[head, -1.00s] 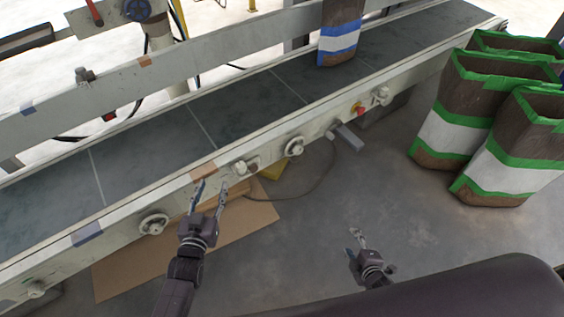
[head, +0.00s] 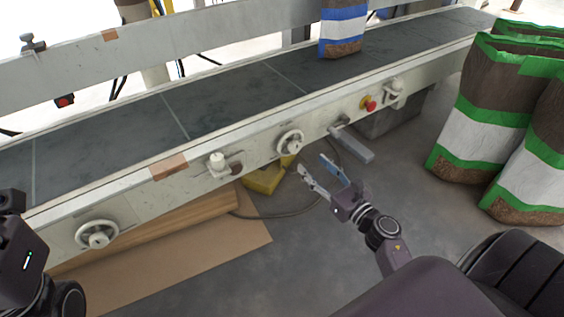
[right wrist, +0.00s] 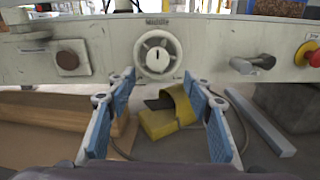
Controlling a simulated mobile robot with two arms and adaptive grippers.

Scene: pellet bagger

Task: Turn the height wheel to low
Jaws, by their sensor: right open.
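A white handwheel (head: 290,142) sits on the conveyor's side rail, just ahead of my right gripper (head: 314,164). In the right wrist view the wheel (right wrist: 157,55) is centred beyond the fingertips, with a small dark mark on its hub pointing up and a label above that seems to read "Middle". The right gripper is open and empty, its blue-padded fingers apart and short of the wheel. A second handwheel (head: 97,234) is further left on the rail. I cannot tell from labels which is the height wheel. Part of my left arm shows at the left edge; its fingers are hidden.
The conveyor belt (head: 120,130) carries a brown bag with a blue band (head: 342,28). A red button (head: 369,104) and a lever sit right of the wheel. Filled green-banded bags (head: 480,120) stand at right. A yellow item (head: 262,182) and cardboard (head: 200,250) lie below.

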